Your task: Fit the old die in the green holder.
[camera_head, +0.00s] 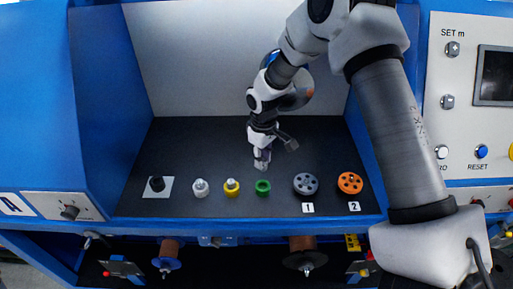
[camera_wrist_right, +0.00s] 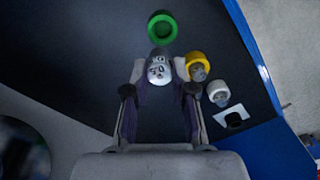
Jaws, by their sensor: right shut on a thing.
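My right gripper (camera_head: 262,163) reaches down over the dark shelf, just behind the green holder (camera_head: 263,187). In the right wrist view, my right gripper (camera_wrist_right: 159,72) is shut on a grey, round-topped die (camera_wrist_right: 160,70) with dark marks on its face. My left gripper is not in view.
In the row stand a yellow holder (camera_head: 232,188) and a white holder (camera_head: 201,188), each with a grey piece in it. A black piece (camera_head: 157,184) is on a white square. A grey pulley (camera_head: 305,183) and an orange pulley (camera_head: 350,182) are to the right.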

